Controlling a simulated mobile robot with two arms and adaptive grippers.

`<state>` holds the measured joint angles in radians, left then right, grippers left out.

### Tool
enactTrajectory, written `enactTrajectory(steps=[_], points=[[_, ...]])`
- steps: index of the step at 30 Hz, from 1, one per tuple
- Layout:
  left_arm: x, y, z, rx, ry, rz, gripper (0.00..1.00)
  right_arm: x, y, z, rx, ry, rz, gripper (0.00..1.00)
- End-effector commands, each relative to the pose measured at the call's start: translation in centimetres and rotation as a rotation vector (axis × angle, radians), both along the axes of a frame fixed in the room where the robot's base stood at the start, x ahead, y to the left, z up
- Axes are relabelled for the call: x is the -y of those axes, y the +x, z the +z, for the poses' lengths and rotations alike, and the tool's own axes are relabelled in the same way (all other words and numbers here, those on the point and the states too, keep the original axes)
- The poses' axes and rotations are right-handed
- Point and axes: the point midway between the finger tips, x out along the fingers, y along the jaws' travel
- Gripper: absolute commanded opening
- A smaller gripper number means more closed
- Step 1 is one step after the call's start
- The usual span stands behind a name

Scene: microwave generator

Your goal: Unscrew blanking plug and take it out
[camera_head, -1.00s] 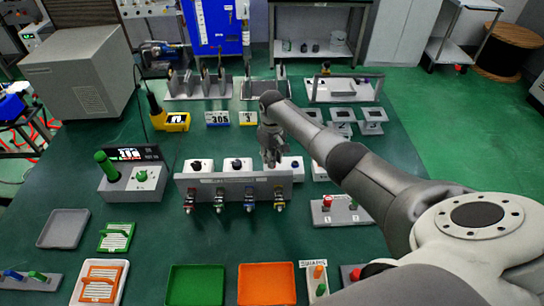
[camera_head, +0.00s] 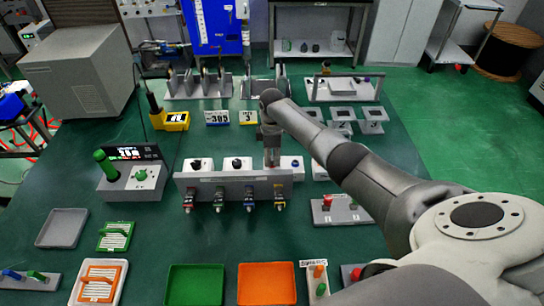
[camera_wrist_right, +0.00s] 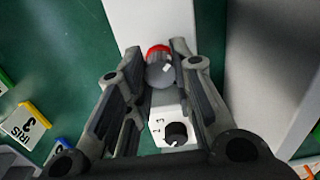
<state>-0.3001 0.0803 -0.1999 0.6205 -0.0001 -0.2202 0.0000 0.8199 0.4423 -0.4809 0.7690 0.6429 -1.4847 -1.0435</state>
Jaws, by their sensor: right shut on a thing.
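My right gripper (camera_head: 271,160) points down just behind the grey panel (camera_head: 215,189) in the head view, near its right end. In the right wrist view its fingers (camera_wrist_right: 163,64) stand on either side of a small rounded grey piece with a red rim (camera_wrist_right: 158,64), seemingly the blanking plug, and are shut on it. The plug sits by a pale grey bar. In the head view the gripper hides the plug, and its thread cannot be seen. My left gripper is not in view.
White boxes with dark knobs (camera_head: 237,164) stand behind the panel. Several colored fittings (camera_head: 220,201) hang along its front. A green tray (camera_head: 195,285) and an orange tray (camera_head: 266,284) lie empty at the front. A grey tray (camera_head: 62,228) lies at the left.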

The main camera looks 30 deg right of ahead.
Motion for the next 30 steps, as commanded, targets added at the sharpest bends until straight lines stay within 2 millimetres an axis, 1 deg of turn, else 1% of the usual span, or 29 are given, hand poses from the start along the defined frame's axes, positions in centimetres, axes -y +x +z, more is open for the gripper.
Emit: enactTrajectory(steps=[4, 10, 26, 27, 30], points=[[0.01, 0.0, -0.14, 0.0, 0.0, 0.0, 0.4, 0.01, 0.08, 0.05, 0.002, 0.0, 0.079, 0.0], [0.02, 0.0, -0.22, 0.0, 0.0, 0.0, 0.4, 0.02, 0.08, 0.08, 0.002, 0.0, 0.144, 0.0], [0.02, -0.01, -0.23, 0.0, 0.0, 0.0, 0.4, 0.02, 0.09, 0.11, 0.003, -0.001, 0.17, 0.0], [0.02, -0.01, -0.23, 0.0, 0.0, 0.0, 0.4, 0.02, 0.09, 0.11, 0.003, -0.001, 0.169, 0.24], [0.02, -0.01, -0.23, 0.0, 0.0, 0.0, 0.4, 0.02, 0.09, 0.1, 0.003, -0.001, 0.169, 0.37]])
